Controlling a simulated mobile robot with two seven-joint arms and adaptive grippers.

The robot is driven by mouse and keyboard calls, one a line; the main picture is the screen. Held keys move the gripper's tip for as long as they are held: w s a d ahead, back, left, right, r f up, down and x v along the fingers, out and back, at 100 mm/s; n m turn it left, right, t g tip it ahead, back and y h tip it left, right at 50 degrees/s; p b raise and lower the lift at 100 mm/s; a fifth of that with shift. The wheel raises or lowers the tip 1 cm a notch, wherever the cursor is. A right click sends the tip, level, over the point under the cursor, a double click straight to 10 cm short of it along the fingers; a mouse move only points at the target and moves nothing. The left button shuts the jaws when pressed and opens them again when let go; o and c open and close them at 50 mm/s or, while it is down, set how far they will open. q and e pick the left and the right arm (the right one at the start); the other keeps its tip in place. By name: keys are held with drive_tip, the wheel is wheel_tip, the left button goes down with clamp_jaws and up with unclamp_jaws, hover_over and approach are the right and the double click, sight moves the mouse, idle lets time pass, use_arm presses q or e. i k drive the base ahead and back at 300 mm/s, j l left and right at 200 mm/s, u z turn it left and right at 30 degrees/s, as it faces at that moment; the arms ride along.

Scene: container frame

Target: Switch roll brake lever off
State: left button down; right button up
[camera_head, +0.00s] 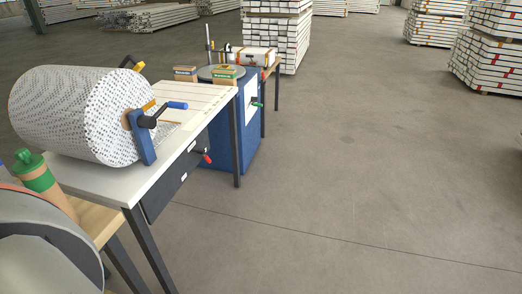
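A large roll (75,112) with a small dark print lies across a white-topped table (100,178) at the left. A blue bracket (143,140) stands at its near end. A black arm with a blue handle (177,105) sticks out to the right from the roll's hub. A yellow-tipped lever (138,66) rises at the far side of the roll. A red-tipped lever (207,157) sticks out from the dark panel under the table edge. I cannot tell which is the brake lever. Neither gripper is in view.
A blue cabinet (236,138) with a green-tipped handle (257,104) stands beyond the table. A large grey round body (45,245) and a green-capped cylinder (36,176) fill the lower left. White stacks (277,36) stand behind. The floor at the right (370,170) is clear.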

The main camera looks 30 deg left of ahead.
sight(199, 151)
drive_tip(key=i+l+z, duration=0.15)
drive_tip(key=i, duration=0.5)
drive_tip(key=i+l+z, duration=0.1)
drive_tip(key=i, duration=0.6)
drive_tip(key=i+u, duration=0.25)
drive_tip(key=u, duration=0.2)
drive_tip(key=i+l+u, duration=0.2)
drive_tip(key=u, duration=0.2)
drive_tip(key=i+l+u, duration=0.25)
drive_tip(key=u, duration=0.2)
drive_tip(key=i+l+u, duration=0.2)
drive_tip(key=l+u, duration=0.25)
drive_tip(key=i+l+u, duration=0.15)
drive_tip(key=u, duration=0.25)
drive_tip(key=l+u, duration=1.05)
drive_tip(key=i+l, duration=0.25)
drive_tip(key=i, duration=0.25)
